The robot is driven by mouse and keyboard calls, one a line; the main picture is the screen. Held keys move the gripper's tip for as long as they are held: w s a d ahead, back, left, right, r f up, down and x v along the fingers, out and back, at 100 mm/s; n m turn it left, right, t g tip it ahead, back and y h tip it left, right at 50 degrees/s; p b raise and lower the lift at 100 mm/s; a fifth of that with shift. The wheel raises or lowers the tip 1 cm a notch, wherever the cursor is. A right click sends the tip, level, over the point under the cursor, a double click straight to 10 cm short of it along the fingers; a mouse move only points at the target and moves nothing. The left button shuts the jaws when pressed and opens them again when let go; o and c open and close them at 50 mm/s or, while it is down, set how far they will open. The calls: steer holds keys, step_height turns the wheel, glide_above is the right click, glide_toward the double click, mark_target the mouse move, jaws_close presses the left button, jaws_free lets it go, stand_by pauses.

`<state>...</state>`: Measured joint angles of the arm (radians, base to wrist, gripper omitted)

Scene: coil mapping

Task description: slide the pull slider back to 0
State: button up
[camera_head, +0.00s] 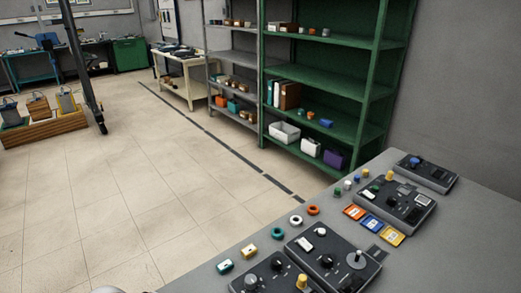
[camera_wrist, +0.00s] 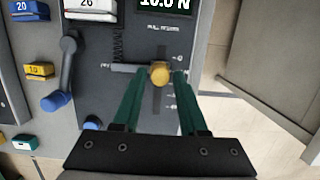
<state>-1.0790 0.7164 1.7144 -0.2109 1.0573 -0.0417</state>
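In the wrist view, a round yellow knob (camera_wrist: 160,73) sits on a dark vertical slot (camera_wrist: 157,105) in a grey panel. It looks like the pull slider's handle. A grey horizontal bar runs left from it, and a coiled spring (camera_wrist: 118,42) lies to its upper left. Small marks flank the slot; their values are too blurred to read surely. My gripper (camera_wrist: 160,76) has two green fingers, one on each side of the knob near the tips, with a visible gap on both sides. It is open and not visibly touching the knob.
A partly cut-off display (camera_wrist: 165,5) reads about 10.0 N. A grey lever with a blue knob (camera_wrist: 55,101) stands left, beside yellow and green blocks. The head view shows several control boxes (camera_head: 333,257) on a grey table (camera_head: 411,262), with rings and coloured tiles between them.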

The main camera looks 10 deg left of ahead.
jaws_close()
steer(key=shift+s+d, duration=0.6)
stand_by(0.6)
steer(key=shift+o, duration=1.3)
jaws_free()
step_height(320, 180, up, 7)
